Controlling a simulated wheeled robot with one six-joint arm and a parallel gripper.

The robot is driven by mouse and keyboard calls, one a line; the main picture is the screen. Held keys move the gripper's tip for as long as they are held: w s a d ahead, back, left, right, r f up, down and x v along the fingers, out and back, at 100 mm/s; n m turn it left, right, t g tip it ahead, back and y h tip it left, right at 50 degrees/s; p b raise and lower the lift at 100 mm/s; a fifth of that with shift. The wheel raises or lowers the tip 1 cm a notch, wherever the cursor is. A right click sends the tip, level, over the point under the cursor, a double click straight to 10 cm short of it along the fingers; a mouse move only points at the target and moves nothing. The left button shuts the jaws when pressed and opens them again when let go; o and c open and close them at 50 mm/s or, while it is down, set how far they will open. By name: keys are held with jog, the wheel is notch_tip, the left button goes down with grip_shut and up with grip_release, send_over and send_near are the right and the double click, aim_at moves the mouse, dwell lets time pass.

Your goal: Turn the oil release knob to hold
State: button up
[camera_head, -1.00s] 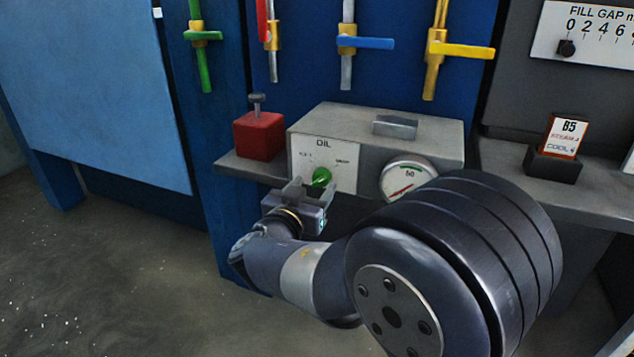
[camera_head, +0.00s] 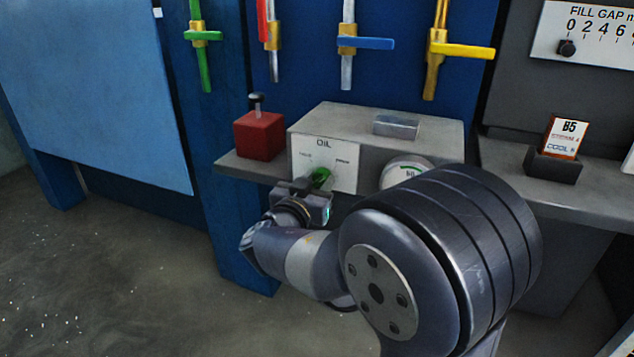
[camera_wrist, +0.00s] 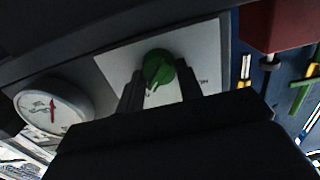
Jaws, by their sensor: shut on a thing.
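The green oil release knob (camera_head: 320,179) sits on the white plate (camera_head: 343,158) marked OIL on the front of the grey box. The plate has small words at its left and right; they are too blurred to read surely. My gripper (camera_head: 312,187) is at the knob from the front, shut on it. In the wrist view the knob (camera_wrist: 158,69) shows between the two fingers of my gripper (camera_wrist: 160,82). Which mark the knob points to cannot be told, since the fingers partly hide it.
A round gauge (camera_head: 404,172) is right of the plate, partly behind my arm. A red block (camera_head: 259,136) with a plunger stands left of the box. Green (camera_head: 202,36), red, blue (camera_head: 365,43) and yellow (camera_head: 460,50) valve handles are on the wall behind. Open floor lies at left.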

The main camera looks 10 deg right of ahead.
jog(key=shift+c, duration=1.1)
jog(key=shift+f+b, duration=0.1)
jog(key=shift+b, duration=0.25)
jog(key=n+b, duration=0.2)
jog(key=b, duration=0.1)
jog(key=shift+f+n, duration=0.2)
jog(key=shift+n, duration=0.2)
jog(key=n+b, duration=0.4)
jog(key=n, duration=0.1)
jog(key=shift+a, duration=0.1)
jog(key=n+b, duration=0.1)
jog(key=n, duration=0.4)
jog(key=shift+w+r+n, duration=0.1)
jog(key=shift+n, duration=2.5)
